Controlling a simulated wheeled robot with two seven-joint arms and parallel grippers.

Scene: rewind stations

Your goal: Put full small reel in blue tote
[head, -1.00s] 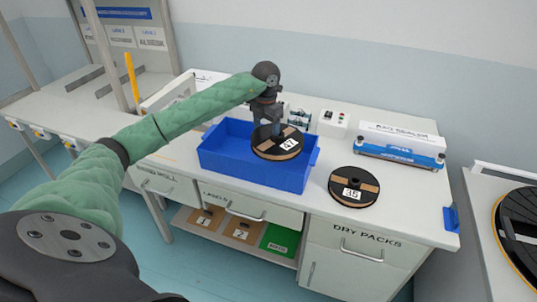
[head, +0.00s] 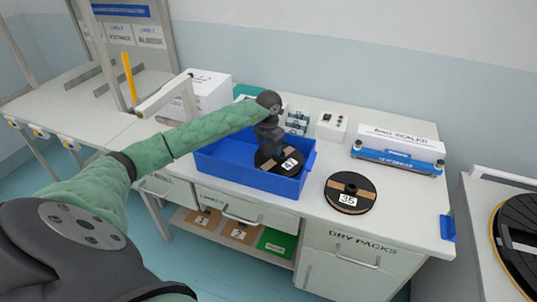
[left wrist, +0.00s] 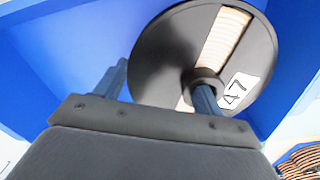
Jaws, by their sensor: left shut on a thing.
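My left gripper (head: 270,150) is shut on a black reel marked 47 (head: 291,166), with a tan band across its face. The reel is inside the blue tote (head: 245,178), below its rim and slightly tilted. In the left wrist view one finger goes into the hub of the reel (left wrist: 160,60) and the other finger is to the left; the gripper (left wrist: 160,80) hides part of the reel. Blue tote walls (left wrist: 60,60) surround it there. Whether the reel touches the tote floor is unclear. My right gripper is out of view.
A second reel marked 35 (head: 351,193) lies on the bench (head: 415,215) to the right of the tote. A blue-and-white sealer (head: 398,155) and a small control box (head: 330,126) stand behind. A white box (head: 205,90) stands at the back left. A large reel (head: 520,240) is far right.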

